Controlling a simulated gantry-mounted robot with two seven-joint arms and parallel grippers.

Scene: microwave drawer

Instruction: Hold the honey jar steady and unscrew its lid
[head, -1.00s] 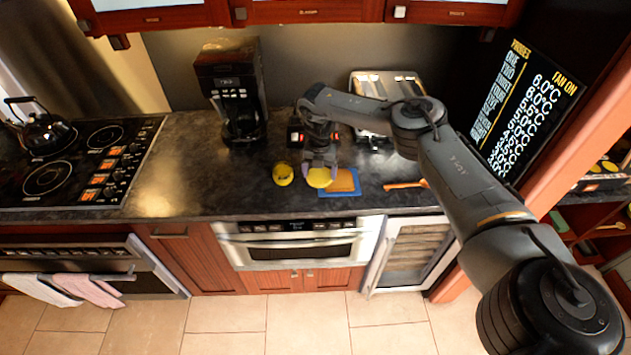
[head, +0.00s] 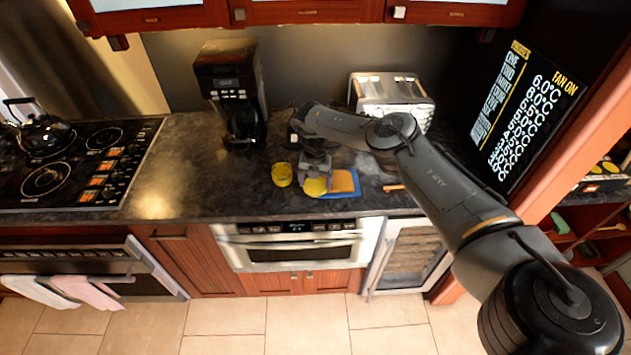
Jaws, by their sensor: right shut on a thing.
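A small yellow jar (head: 282,174), which I take for the honey jar, stands upright on the dark counter left of my right gripper. Its top looks darker and seems uncovered, though it is small in view. A round yellow piece (head: 316,187), which looks like its lid, is at my right gripper (head: 316,171), by the left edge of a blue board. The gripper is shut on this piece, apart from the jar. Whether the piece touches the counter or board is hard to tell. My left gripper is not in view.
A tan slice (head: 343,181) lies on the blue board (head: 345,195). A coffee maker (head: 232,90) and a toaster (head: 392,95) stand behind. An orange-handled tool (head: 393,187) lies to the right. The counter left of the jar is clear up to the stove (head: 75,160).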

